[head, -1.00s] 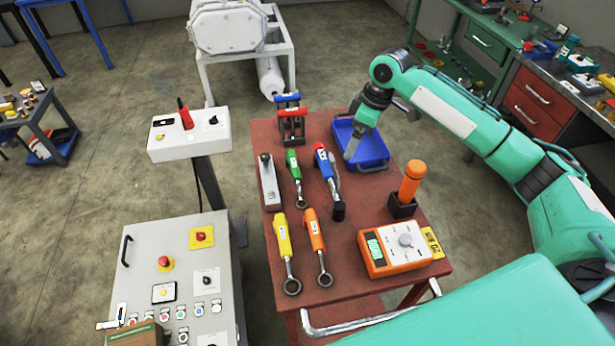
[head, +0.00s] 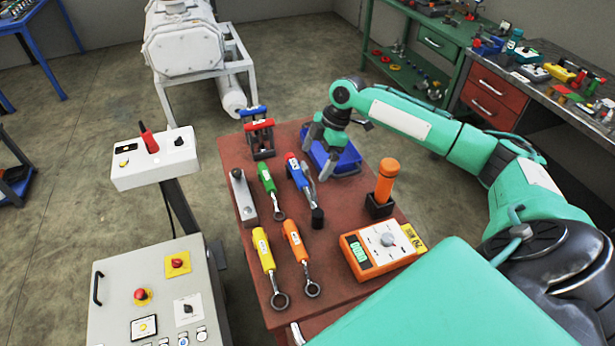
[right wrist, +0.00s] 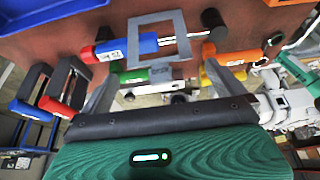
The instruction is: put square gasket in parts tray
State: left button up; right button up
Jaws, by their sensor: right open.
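The square gasket (right wrist: 184,36) is a flat grey square frame in the right wrist view. It overlaps the blue, red-ended tool (right wrist: 122,48) beyond my fingers; whether it rests on that tool I cannot tell. In the head view only a thin grey edge shows beside the same tool (head: 297,172). The parts tray (head: 347,161) is blue, at the table's far right corner, and partly hidden by my right gripper (head: 318,158). My left gripper is out of view.
The red-brown table (head: 345,228) also bears green (head: 267,178), yellow (head: 262,248) and orange (head: 294,240) tools, an orange meter (head: 382,248) and an orange-handled tool in a black holder (head: 386,180). A grey control cabinet (head: 155,290) stands left.

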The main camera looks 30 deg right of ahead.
aim_at(308, 172)
jog(key=p+x, duration=0.2)
jog(key=x, duration=0.3)
jog(key=shift+a+f, duration=0.1)
jog(key=shift+f, duration=0.35)
jog(key=c, duration=0.8)
jog(key=shift+c, duration=0.2)
jog(key=shift+w+r, duration=0.1)
notch_tip(308, 172, up, 20)
jog(key=b, duration=0.3)
